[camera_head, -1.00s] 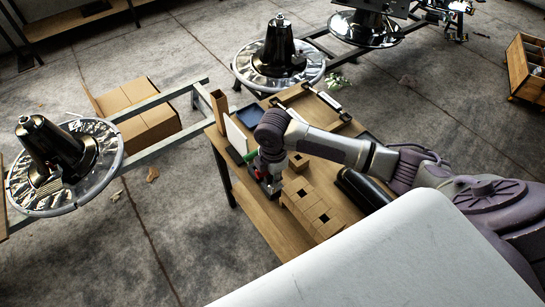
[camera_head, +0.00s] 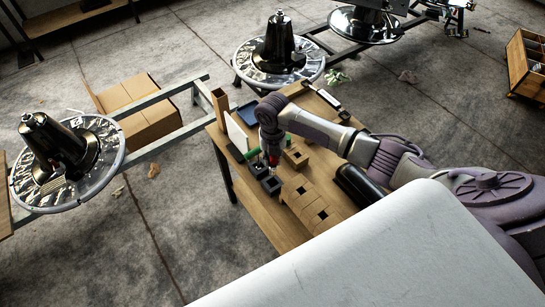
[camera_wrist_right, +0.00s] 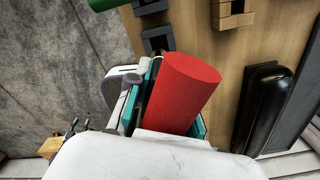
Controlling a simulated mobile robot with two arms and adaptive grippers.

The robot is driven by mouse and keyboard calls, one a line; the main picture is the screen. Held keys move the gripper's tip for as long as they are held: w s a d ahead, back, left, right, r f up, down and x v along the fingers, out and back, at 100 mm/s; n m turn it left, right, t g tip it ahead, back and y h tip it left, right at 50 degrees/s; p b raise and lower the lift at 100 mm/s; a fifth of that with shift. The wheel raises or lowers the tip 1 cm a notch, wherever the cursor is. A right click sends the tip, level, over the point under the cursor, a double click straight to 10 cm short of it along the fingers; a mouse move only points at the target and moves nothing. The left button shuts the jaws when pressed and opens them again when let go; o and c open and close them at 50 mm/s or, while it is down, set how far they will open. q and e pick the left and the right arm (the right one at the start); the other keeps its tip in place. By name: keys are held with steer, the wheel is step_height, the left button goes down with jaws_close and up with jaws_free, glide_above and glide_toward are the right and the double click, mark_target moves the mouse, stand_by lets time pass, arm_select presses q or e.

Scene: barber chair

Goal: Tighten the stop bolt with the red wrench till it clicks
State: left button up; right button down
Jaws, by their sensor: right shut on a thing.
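The red wrench shows as a thick red handle (camera_wrist_right: 185,92) between the teal-edged fingers in the right wrist view. In the head view a small bit of red (camera_head: 273,160) shows below my right gripper (camera_head: 271,155). That gripper is shut on the handle above the wooden table, close over two black holders (camera_head: 271,185). The wrench's working end is hidden. I cannot pick out the stop bolt; two chair bases with dark columns stand at the left (camera_head: 55,145) and back (camera_head: 280,50). My left gripper is not in view.
The wooden table (camera_head: 245,200) carries a wooden holder block (camera_head: 312,205), a small wooden block (camera_head: 295,157), a green rod (camera_head: 252,154) and a black cylinder (camera_head: 360,187). A metal frame (camera_head: 165,145) and a cardboard box (camera_head: 148,118) lie left. Open floor shows at lower left.

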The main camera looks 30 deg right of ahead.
steer(key=shift+r, duration=0.1)
steer(key=shift+w+f+b, duration=0.1)
steer(key=shift+f+b, duration=2)
steer(key=shift+f, duration=1.2)
steer(key=shift+r, duration=0.1)
steer(key=shift+p, duration=0.3)
steer(key=shift+f+b, duration=1.4)
steer(key=shift+f, duration=0.5)
steer(key=c, duration=0.9)
jaws_free()
steer(key=shift+c, duration=0.2)
